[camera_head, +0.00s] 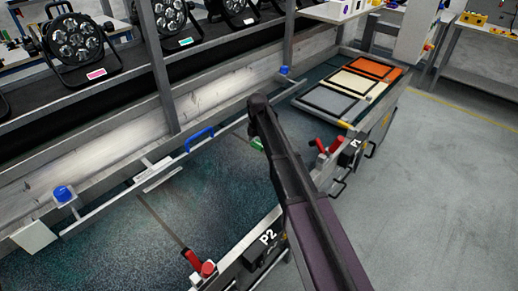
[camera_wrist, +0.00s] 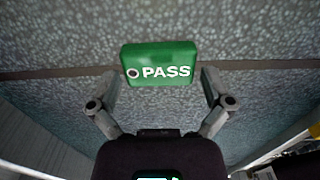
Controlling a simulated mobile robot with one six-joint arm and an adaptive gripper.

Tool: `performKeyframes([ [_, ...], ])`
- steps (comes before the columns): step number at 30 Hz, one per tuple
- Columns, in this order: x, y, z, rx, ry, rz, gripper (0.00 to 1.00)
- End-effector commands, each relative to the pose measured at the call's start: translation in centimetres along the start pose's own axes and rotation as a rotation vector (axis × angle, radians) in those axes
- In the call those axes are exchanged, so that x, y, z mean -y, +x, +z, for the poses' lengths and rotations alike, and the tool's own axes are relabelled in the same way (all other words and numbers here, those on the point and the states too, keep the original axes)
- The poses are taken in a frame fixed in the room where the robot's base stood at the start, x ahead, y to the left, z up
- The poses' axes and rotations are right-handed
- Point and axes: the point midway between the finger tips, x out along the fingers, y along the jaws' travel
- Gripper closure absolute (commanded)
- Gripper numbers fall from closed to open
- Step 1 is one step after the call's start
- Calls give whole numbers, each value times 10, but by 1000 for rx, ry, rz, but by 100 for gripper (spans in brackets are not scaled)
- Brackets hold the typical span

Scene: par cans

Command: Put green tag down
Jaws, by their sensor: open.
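The green tag (camera_wrist: 160,63), marked PASS in white with a small hole at its left, appears to lie flat on the speckled dark green bench surface (camera_wrist: 60,105). In the head view a small part of the tag (camera_head: 257,144) shows beside my dark arm. My gripper (camera_wrist: 158,76) is open, with one finger at each side of the tag's near part. Narrow gaps seem to separate the fingers from the tag. In the head view my arm hides the gripper.
A tray of orange, cream and grey panels (camera_head: 358,82) is at the far end. Red clamp handles (camera_head: 198,263) stand along the near bench edge. A blue handle (camera_head: 199,137) is on the rail behind. Black par cans (camera_head: 75,45) stand on the upper shelf. The bench surface left of my arm is mostly clear.

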Motion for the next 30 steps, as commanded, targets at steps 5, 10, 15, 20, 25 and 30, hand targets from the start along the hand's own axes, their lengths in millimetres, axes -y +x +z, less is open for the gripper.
performKeyframes([
  [5,0,0,0,0,0,0,0],
  [10,0,0,0,0,0,0,0],
  [15,0,0,0,0,0,0,0],
  [20,0,0,0,0,0,0,33],
  [25,0,0,0,0,-1,0,45],
  [30,0,0,0,0,-1,0,51],
])
